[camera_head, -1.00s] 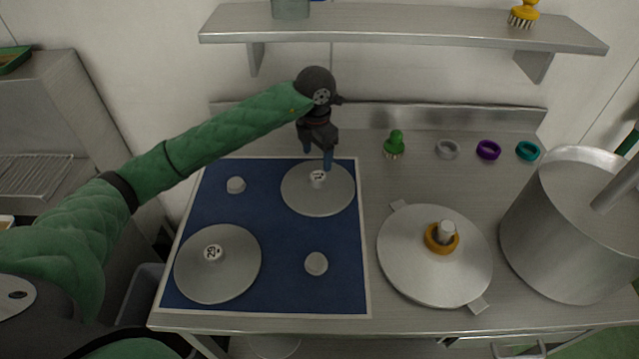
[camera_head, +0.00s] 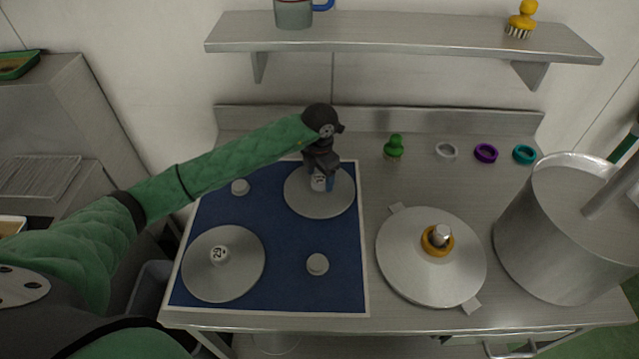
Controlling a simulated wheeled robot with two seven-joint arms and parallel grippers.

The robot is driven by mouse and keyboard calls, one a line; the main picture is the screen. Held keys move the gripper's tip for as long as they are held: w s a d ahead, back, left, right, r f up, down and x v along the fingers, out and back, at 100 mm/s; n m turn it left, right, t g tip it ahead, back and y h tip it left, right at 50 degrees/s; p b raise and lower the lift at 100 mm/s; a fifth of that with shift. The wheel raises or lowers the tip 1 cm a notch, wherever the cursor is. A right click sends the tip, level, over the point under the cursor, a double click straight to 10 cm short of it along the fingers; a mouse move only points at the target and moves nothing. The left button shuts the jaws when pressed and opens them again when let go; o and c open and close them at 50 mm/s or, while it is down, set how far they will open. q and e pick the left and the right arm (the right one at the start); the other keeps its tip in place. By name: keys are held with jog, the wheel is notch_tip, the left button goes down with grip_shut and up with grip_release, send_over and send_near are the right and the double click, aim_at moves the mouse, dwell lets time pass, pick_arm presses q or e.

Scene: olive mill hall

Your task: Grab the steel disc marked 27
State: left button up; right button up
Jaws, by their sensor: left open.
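Two steel discs with raised central knobs lie on a blue mat (camera_head: 281,240). The near-left disc (camera_head: 238,281) has a knob with a number that looks like 29. The far-right disc (camera_head: 330,207) has a marked knob (camera_head: 318,184), but its number is partly hidden and I cannot read it. My right gripper is not in view.
Two small grey knobs (camera_head: 317,264) (camera_head: 240,187) stand on the mat. Right of it lies a larger steel lid (camera_head: 412,277) with a yellow ring (camera_head: 437,245), then a big steel pot (camera_head: 562,240). A shelf (camera_head: 400,33) hangs above.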

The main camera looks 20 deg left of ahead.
pick_arm(q)
jog(key=shift+f, duration=0.4)
jog(key=c, duration=1.4)
jog(key=shift+o, duration=0.2)
jog(key=shift+r, duration=0.1)
